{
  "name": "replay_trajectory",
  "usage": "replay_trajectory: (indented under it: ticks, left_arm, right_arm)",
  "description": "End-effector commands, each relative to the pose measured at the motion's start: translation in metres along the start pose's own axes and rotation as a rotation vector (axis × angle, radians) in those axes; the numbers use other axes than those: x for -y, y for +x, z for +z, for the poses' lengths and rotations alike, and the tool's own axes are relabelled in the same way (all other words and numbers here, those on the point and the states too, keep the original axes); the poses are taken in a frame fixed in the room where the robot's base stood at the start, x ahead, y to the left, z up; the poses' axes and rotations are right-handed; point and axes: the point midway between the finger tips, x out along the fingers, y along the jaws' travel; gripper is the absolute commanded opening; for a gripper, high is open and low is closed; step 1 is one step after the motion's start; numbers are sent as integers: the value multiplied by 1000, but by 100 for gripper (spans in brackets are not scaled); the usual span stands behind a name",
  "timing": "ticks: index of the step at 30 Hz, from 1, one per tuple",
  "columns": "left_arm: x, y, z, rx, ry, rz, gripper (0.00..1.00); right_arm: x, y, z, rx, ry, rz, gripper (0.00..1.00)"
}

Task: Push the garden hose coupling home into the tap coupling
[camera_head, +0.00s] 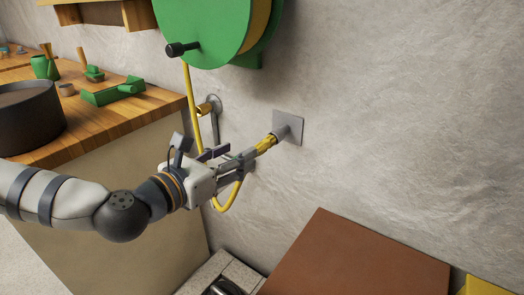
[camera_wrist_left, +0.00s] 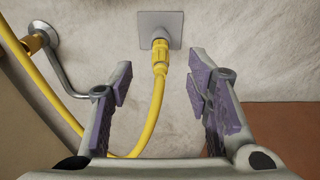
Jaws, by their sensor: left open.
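The yellow garden hose coupling (camera_head: 266,144) sits end-on against the grey tap coupling (camera_head: 281,132) on the wall plate. In the left wrist view the hose coupling (camera_wrist_left: 160,57) meets the plate's fitting near the top middle, and I cannot tell how deeply it is seated. Its yellow hose (camera_wrist_left: 155,105) hangs down between my fingers. My left gripper (camera_head: 243,157) is open, with purple-padded fingers apart on either side of the hose; it also shows in the left wrist view (camera_wrist_left: 162,88). The fingers are short of the coupling and hold nothing. My right gripper is not in view.
A green hose reel (camera_head: 205,30) hangs on the wall above. A brass fitting (camera_head: 206,108) on a bent grey pipe is left of the plate. A wooden workbench (camera_head: 140,112) stands at left. A brown box top (camera_head: 350,258) lies below right. The wall at right is bare.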

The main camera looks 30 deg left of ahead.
Motion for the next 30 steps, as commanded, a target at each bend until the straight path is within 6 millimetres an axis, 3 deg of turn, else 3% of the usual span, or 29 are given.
replay_trajectory:
  ticks: [1, 5, 12, 18, 25, 30]
  left_arm:
    - [0, 12, -20, -27, -3, -2, 45]
    - [2, 45, -22, -27, 5, -6, 45]
    - [1, 93, -11, -16, 5, -4, 45]
    - [1, 109, -9, -12, 2, -3, 45]
    - [1, 109, -8, -11, 2, -3, 45]
    - [1, 109, -8, -12, 2, -3, 9]
  right_arm:
    - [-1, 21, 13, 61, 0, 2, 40]
    - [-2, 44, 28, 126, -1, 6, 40]
    - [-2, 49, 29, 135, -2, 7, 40]
    - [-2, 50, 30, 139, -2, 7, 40]
    - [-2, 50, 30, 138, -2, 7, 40]
    - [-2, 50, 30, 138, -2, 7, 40]
